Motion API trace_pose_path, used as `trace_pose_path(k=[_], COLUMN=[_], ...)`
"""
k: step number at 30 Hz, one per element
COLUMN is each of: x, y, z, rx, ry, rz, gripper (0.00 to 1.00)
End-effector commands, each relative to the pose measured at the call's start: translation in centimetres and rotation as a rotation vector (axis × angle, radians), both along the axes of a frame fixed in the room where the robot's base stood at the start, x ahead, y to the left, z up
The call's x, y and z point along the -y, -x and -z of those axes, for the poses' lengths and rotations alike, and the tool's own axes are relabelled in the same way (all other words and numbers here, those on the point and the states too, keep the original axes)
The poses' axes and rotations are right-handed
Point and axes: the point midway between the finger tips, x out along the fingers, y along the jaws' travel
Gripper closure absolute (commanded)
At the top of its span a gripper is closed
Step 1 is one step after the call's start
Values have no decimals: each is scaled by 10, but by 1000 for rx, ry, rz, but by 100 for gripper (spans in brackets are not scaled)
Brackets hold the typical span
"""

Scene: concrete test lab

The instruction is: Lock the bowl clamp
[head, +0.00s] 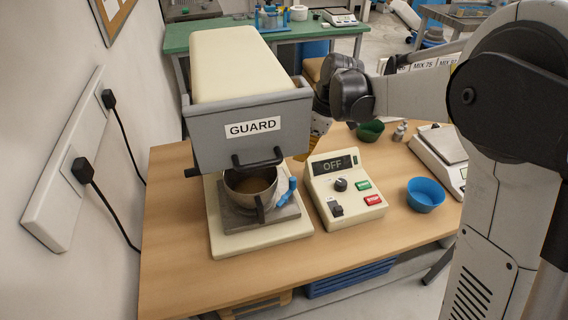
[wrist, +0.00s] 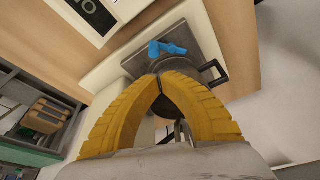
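The mixer stands on the wooden table, with a cream head (head: 235,65) and a grey guard (head: 215,150) labelled GUARD. Below the guard, a steel bowl (head: 240,181) with brownish contents sits on a grey plate (head: 235,222). The blue clamp lever (head: 287,193) is at the bowl's right side, angled upward; it also shows in the wrist view (wrist: 168,48). My gripper (wrist: 159,80) has its yellow fingers together at the tips, with nothing seen between them. The tips appear just short of the lever, apart from it. In the head view the guard partly hides the fingers.
A control box (head: 325,192) reading OFF, with green and red buttons, stands right of the mixer base. A blue bowl (head: 425,196), a green bowl (head: 370,131) and a scale (head: 440,150) are further right. A wall with plugs and cables is at left.

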Motion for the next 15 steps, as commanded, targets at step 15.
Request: trace_pose_path(k=[15], x=[-15], y=[-16], z=[21], rx=[-10], ry=[-19], rz=[-143], gripper=[100])
